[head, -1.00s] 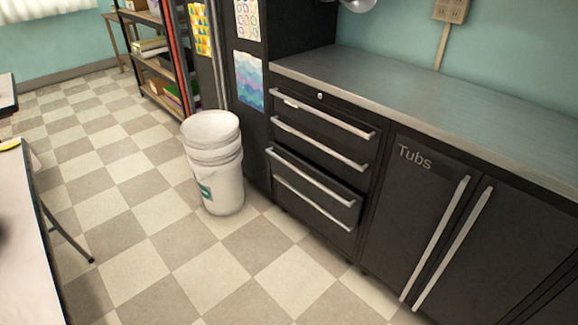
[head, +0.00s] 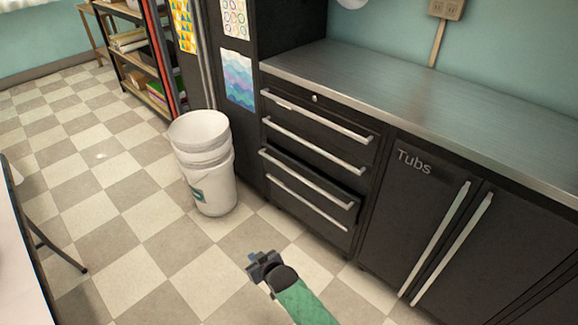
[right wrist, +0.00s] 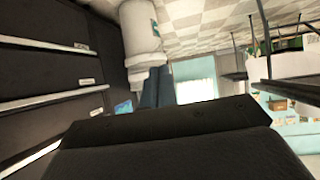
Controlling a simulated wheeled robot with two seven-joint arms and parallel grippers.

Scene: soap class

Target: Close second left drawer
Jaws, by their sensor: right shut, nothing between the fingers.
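The left drawer stack is a black cabinet column with four silver bar handles. Its third drawer from the top (head: 306,179) sticks out a little from the front; the second drawer from the top (head: 313,145) looks flush. The top drawer (head: 315,116) and the bottom drawer (head: 308,202) also look flush. My right gripper (head: 261,259) is shut and empty, in front of and below the stack, apart from the drawers. In the right wrist view, drawer fronts with handles (right wrist: 45,52) lie at the left. My left gripper is out of view.
White stacked buckets (head: 205,165) stand on the floor left of the drawers. A cupboard door marked "Tubs" (head: 405,215) is to the right. A metal countertop (head: 420,95) runs above. A table edge (head: 12,260) is at the far left. The tiled floor between is clear.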

